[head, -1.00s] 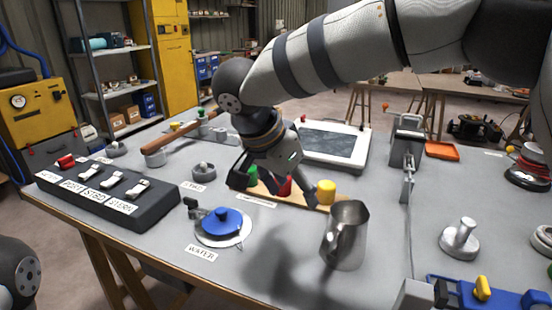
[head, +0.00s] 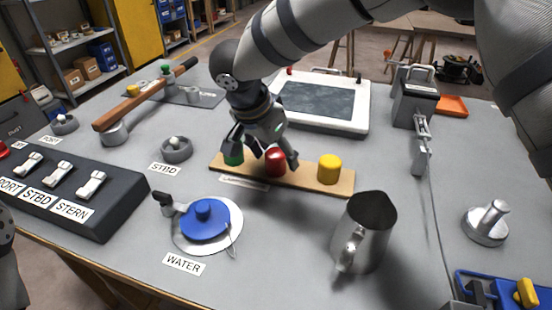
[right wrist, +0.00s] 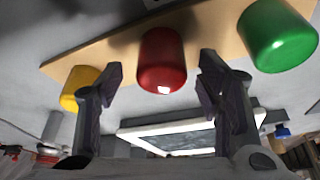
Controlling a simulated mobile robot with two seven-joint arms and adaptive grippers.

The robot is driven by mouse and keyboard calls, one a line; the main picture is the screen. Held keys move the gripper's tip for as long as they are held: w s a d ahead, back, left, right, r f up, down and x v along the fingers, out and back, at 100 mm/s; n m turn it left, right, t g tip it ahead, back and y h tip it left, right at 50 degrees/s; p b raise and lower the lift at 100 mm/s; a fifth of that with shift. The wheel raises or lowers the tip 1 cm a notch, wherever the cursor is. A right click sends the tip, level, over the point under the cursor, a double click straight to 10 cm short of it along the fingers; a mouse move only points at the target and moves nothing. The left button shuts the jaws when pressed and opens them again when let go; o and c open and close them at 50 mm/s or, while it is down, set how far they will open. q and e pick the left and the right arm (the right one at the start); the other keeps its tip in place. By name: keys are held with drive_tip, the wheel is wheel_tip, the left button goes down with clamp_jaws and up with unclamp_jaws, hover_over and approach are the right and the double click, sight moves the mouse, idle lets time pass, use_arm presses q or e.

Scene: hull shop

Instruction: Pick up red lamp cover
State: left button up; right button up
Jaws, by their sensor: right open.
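The red lamp cover (head: 275,162) stands upright on a wooden board (head: 308,180), between a green cover (head: 234,155) and a yellow cover (head: 330,169). My right gripper (head: 263,157) is open above the board, its fingers coming down near the red and green covers. In the right wrist view the red lamp cover (right wrist: 162,62) shows between the spread fingertips (right wrist: 162,72), with a gap on either side. The yellow cover (right wrist: 80,88) is partly hidden behind one finger, and the green cover (right wrist: 278,36) is beyond the other. My left gripper is not in view.
A metal jug (head: 364,232) stands in front of the board at right. A blue-lidded round piece (head: 205,222) is at front left. A white-framed panel (head: 320,100) lies behind the board. A switch box (head: 70,195) and a wooden-handled tool (head: 145,98) are at left.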

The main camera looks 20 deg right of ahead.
sight(276, 154)
drive_tip(key=shift+w+d+f, duration=0.2)
drive_tip(key=shift+f, duration=0.45)
drive_tip(key=c, duration=1)
drive_tip(key=shift+c, duration=0.2)
drive_tip(key=shift+r, duration=0.1)
drive_tip(key=shift+r, duration=0.3)
drive_tip(key=r, duration=0.3)
drive_tip(key=shift+s+a+r, duration=0.1)
drive_tip(key=shift+s+r, duration=0.15)
drive_tip(key=shift+r, duration=0.05)
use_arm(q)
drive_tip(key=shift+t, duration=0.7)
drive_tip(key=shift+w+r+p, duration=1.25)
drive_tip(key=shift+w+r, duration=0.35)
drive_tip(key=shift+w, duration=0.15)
use_arm(e)
drive_tip(key=s+a+r, duration=0.2)
drive_tip(key=s+r, duration=0.6)
drive_tip(key=s, duration=0.5)
drive_tip(key=shift+s+r, duration=0.15)
drive_tip(key=shift+r, duration=0.2)
